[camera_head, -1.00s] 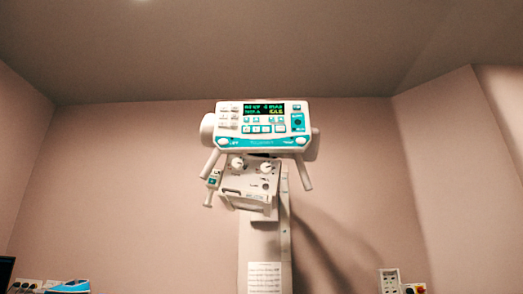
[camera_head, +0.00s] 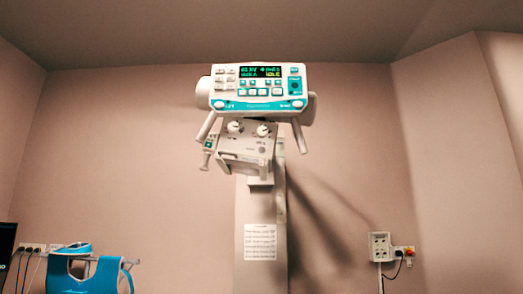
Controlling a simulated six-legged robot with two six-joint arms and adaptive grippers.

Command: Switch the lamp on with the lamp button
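The X-ray tube head with its control panel (camera_head: 259,88) hangs at the top of a pale column in the middle of the view. Its display (camera_head: 261,72) is lit with green and yellow text, and small buttons sit around and below it. Under the panel is a white collimator box (camera_head: 246,146) with two round knobs on its front. Which control is the lamp button cannot be told at this size. No lamp light shows. Neither of my grippers is in view.
The column (camera_head: 258,205) carries a printed sheet (camera_head: 260,242). A blue apron (camera_head: 95,275) hangs on a rail at lower left, near sockets with cables and a dark screen edge (camera_head: 7,245). A wall box (camera_head: 379,246) with a red switch beside it is at lower right.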

